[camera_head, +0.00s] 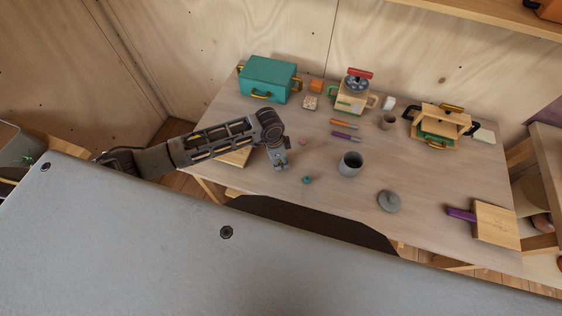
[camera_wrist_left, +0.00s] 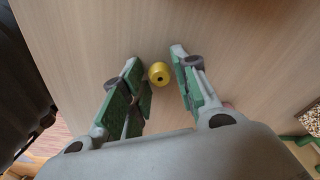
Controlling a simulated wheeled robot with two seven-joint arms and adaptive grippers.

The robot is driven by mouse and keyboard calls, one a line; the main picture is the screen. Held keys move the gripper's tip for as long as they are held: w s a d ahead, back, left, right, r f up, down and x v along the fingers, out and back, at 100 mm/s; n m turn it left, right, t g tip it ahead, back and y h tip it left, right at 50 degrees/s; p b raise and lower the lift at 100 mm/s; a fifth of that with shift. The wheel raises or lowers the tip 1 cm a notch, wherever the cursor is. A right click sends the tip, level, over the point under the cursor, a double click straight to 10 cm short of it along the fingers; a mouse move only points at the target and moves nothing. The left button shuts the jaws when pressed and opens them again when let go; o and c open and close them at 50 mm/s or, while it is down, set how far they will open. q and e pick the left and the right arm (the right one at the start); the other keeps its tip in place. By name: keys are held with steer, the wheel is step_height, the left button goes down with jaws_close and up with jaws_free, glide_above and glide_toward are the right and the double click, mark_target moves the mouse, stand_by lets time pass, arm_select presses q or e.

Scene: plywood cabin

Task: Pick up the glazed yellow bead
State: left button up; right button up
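The glazed yellow bead (camera_wrist_left: 159,73) lies on the wooden table, with a dark hole showing in its side, in the left wrist view. My left gripper (camera_wrist_left: 162,80) is open, with its green-padded fingers apart on either side of the bead. I cannot tell how high the fingers are above the table. In the head view my left gripper (camera_head: 279,160) points down over the left part of the table (camera_head: 420,170), and the bead is hidden there. My right gripper is in neither view.
A teal bead (camera_head: 307,180) and a small pink thing (camera_head: 302,141) lie near the left gripper. A grey cup (camera_head: 349,164) and round grey lid (camera_head: 389,201) stand to the right. A teal box (camera_head: 270,78) is behind. The table's middle right is clear.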

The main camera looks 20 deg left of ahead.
mark_target(280, 161)
arm_select(q)
steer(key=c, duration=0.4)
steer(key=shift+o, duration=0.2)
steer(key=shift+r, duration=0.1)
step_height(280, 161, up, 10)
stand_by(0.4)
stand_by(0.5)
